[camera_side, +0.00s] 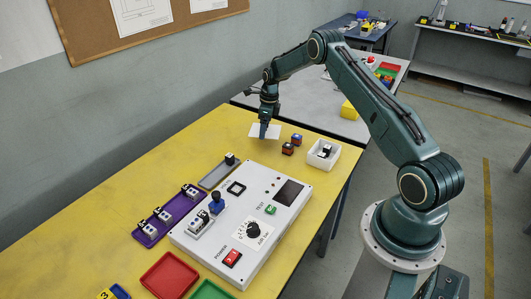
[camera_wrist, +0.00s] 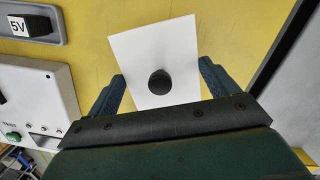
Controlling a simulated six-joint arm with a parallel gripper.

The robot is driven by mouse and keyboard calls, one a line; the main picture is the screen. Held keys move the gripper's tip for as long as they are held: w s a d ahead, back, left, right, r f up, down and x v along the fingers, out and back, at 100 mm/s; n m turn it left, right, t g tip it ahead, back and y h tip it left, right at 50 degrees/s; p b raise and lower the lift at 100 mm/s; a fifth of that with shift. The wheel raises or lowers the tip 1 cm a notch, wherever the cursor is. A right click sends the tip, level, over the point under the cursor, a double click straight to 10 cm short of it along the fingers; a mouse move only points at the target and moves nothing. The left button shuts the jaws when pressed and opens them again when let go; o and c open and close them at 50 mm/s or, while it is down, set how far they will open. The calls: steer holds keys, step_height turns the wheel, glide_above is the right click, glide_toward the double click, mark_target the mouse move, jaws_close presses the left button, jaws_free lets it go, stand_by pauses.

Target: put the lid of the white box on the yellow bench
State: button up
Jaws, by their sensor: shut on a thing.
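The lid (camera_side: 256,130) is a thin white square plate. In the wrist view, the lid (camera_wrist: 136,50) carries a round black knob in its middle. My gripper (camera_side: 264,135) is shut on the lid; in the wrist view its fingers (camera_wrist: 160,84) hold two opposite edges. The lid is over the far part of the yellow bench (camera_side: 108,195); I cannot tell whether it touches the surface. The white box (camera_side: 312,160) stands uncovered on the bench to the right, with a small black-and-white part inside.
Two small dark blocks (camera_side: 291,145) lie between the lid and the box. A white control panel (camera_side: 255,200) stands nearer, beside a grey tray (camera_side: 212,177) and a purple tray (camera_side: 148,235). Red (camera_side: 168,275) and green trays are in front.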

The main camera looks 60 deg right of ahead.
mark_target(265, 142)
steer(key=shift+f, duration=2.15)
steer(key=shift+f, duration=0.15)
steer(key=o, duration=0.8)
step_height(265, 142, up, 12)
steer(key=s, duration=0.1)
steer(key=shift+s+d, duration=0.15)
steer(key=shift+d, duration=0.1)
